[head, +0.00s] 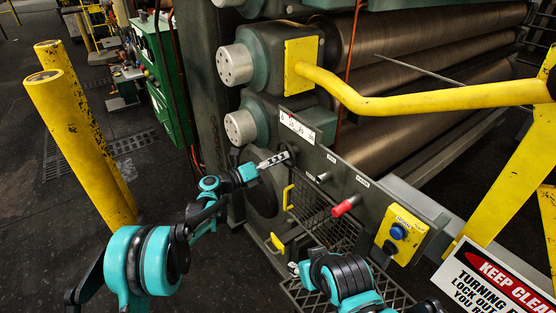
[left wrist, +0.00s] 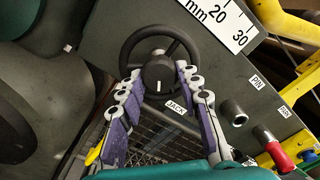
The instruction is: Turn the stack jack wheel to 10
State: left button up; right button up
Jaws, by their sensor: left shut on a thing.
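The stack jack wheel is a black handwheel (left wrist: 131,44) on the dark panel, with a round hub and a short white mark, beside the JACK label (left wrist: 175,106). My left gripper (left wrist: 160,82) has its purple-grey fingers on either side of the hub, shut on it. In the head view my left gripper (head: 273,160) reaches the wheel from the left and hides much of it. The white mm scale (left wrist: 226,22) shows 20 and 30 in the wrist view; the scale plate also shows in the head view (head: 297,127).
Right of the wheel are a red-handled lever (head: 345,206) and a yellow box (head: 400,234) with a blue button. A yellow rail (head: 430,101) crosses above. Yellow posts (head: 82,140) stand at left. A mesh guard (head: 312,208) is below the wheel.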

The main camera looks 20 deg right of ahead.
pick_arm(q)
jog(key=n, duration=0.6)
jog(key=shift+s, duration=0.1)
dwell(0.5)
jog(key=o, duration=1.2)
jog(key=shift+c, duration=0.2)
jog(key=v, duration=1.2)
